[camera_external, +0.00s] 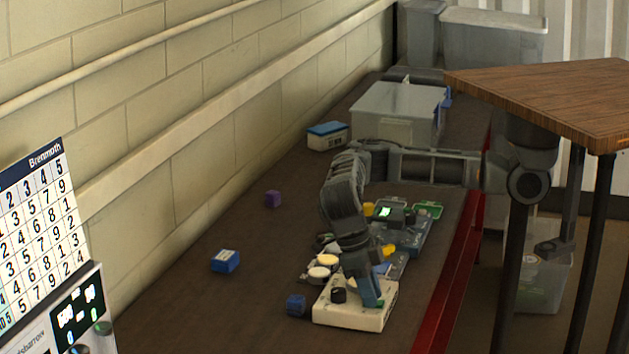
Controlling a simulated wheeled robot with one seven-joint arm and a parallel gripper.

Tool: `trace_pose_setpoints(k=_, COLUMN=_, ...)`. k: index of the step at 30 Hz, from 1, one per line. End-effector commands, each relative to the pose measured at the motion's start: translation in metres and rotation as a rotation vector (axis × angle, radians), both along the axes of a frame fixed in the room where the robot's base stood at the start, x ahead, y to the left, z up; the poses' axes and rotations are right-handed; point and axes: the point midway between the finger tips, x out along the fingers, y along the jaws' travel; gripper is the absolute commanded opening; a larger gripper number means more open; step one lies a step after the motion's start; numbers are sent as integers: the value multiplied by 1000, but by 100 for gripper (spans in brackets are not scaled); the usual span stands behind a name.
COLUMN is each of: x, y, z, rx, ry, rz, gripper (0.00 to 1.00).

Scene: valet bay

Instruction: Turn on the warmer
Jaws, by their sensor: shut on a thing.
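A cream box (340,317) with a black knob (338,295) on its top sits near the front of the dark bench; it may be the warmer, but I read no label on it. My gripper (372,301) points down at the right part of the box's top. Its fingers are together at the box, right of the black knob. They appear shut on a small part there, which they hide. I cannot tell whether the warmer is on. Behind the box is a grey-blue unit (412,236) with a lit green display (385,211), partly behind my arm.
Round cream-topped pieces (318,272) lie just behind the box. A translucent bin (392,110) stands farther back. A wooden tabletop (560,95) overhangs at right. The left bench surface is mostly clear.

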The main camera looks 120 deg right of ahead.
Motion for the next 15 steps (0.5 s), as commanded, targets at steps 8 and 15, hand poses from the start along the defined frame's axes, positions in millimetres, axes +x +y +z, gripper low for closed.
trace_pose_setpoints(k=8, x=-5, y=5, z=2, rx=-114, ry=-111, rz=4, gripper=0)
trace_pose_setpoints(k=15, x=-5, y=5, z=0, rx=-139, ry=-137, rz=0, gripper=0)
